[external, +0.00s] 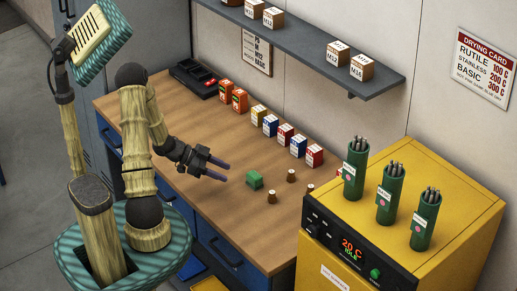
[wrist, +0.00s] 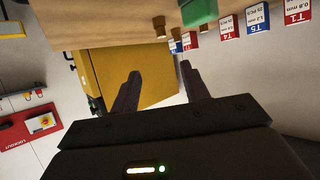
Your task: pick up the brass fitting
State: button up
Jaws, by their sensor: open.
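Small brownish, brass-coloured pieces stand on the wooden bench: one right of the green block (external: 291,175), one in front of it (external: 272,196), and one by the yellow oven (external: 310,188). I cannot tell for sure which is the brass fitting. Two such pieces show at the top of the wrist view, one left (wrist: 159,28) and one further right, partly behind the green block. My gripper (external: 227,171) is open and empty, to the left of the green block and these pieces, apart from them. Its two dark fingers also show in the wrist view (wrist: 160,72).
The green block (external: 254,180) sits between my gripper and the brownish pieces. A row of small boxes (external: 285,134) stands along the back of the bench (external: 160,140). The yellow oven (external: 440,190) with green rod holders is at the right. A shelf (external: 310,45) hangs above.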

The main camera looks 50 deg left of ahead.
send_near(272, 192)
jog(key=shift+x, duration=1.25)
jog(key=shift+w+d+f+p, duration=0.15)
jog(key=shift+d+f+p, duration=0.1)
jog(key=shift+d+p, duration=0.1)
jog(key=shift+p+x, duration=0.7)
jog(key=shift+x, duration=1.95)
jog(key=shift+a, duration=0.15)
grip_shut()
